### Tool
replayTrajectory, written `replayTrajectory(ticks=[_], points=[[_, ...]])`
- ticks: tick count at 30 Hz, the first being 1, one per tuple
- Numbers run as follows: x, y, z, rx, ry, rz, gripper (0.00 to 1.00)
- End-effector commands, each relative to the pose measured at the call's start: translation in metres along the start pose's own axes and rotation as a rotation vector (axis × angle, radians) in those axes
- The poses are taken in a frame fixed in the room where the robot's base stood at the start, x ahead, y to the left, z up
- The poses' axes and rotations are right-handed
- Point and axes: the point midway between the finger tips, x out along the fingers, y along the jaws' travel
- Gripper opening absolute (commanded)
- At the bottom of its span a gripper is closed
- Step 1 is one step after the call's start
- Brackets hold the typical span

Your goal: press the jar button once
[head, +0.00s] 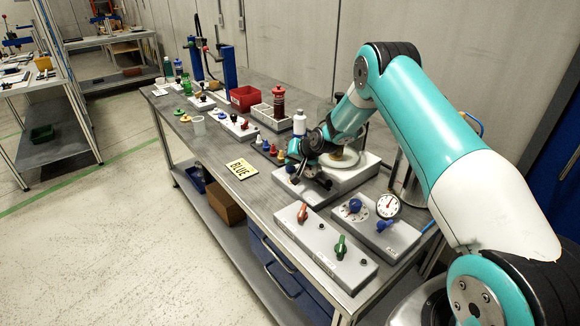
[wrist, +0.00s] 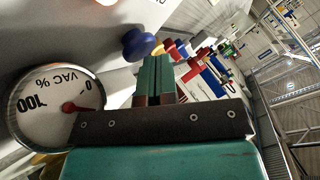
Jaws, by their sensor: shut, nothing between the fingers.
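The bell jar's pale base (head: 352,172) is partly hidden by my arm. A vacuum gauge (wrist: 55,108) reading near 0 stands left of the fingers in the wrist view.
A yellow BLUE card (head: 241,168) lies near the table's front edge. Nearer stand a grey box with a red and a green lever (head: 340,246) and a box with a dial gauge (head: 387,206). The bench is crowded around my gripper.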

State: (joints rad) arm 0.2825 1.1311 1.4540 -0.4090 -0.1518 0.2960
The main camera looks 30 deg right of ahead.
Motion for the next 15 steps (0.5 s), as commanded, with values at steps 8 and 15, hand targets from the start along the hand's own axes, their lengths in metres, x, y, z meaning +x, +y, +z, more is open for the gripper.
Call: replayTrajectory(ticks=[8,15], points=[[-0.008,0.007,0.001,0.013,-0.016,0.02,0.0],[-0.011,0.002,-0.003,0.008,-0.01,0.014,0.0]])
